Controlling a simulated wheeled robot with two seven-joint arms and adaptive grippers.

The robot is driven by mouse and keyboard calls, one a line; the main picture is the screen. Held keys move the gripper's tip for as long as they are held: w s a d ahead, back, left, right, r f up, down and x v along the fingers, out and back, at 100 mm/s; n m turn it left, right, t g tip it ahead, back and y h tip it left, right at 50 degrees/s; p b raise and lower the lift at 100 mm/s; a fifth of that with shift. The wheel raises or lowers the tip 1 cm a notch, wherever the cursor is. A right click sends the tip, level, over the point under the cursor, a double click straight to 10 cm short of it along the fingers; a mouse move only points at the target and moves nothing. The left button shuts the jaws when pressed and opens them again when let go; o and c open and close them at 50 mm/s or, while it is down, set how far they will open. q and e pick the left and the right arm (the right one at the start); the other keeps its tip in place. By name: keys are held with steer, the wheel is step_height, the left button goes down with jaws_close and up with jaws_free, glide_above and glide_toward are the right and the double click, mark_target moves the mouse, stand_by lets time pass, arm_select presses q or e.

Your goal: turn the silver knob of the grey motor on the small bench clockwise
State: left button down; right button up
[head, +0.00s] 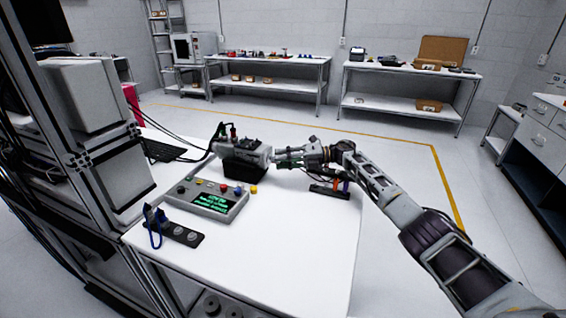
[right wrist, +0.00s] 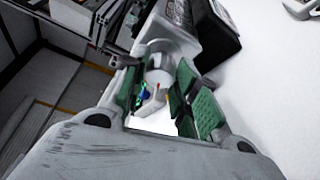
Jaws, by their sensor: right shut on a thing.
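The grey motor (head: 240,150) lies on a black stand (head: 243,171) on the small white bench (head: 300,235), its shaft end facing right. My right gripper (head: 277,156) reaches in from the right and meets that end; its fingers hide the knob in the head view. In the right wrist view, the silver knob (right wrist: 158,77) sits between the green finger pads of my right gripper (right wrist: 156,88), which is shut on it. The motor body (right wrist: 178,38) and black stand (right wrist: 212,42) show behind. My left gripper is not in view.
A control box (head: 212,197) with a green display and coloured buttons stands in front of the motor. A black strip with a blue cable (head: 178,232) lies at the front left. A black tool holder (head: 328,191) stands under my right arm. The bench's front right is clear.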

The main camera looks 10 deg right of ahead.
steer(key=shift+f+m, duration=0.1)
steer(key=shift+m, duration=0.4)
steer(key=o, duration=1)
steer(key=shift+d, duration=0.1)
steer(key=f+v, duration=0.1)
steer(key=v, duration=1)
steer(key=shift+d+r, duration=0.35)
steer(key=shift+d, duration=0.1)
steer(key=shift+s, duration=0.1)
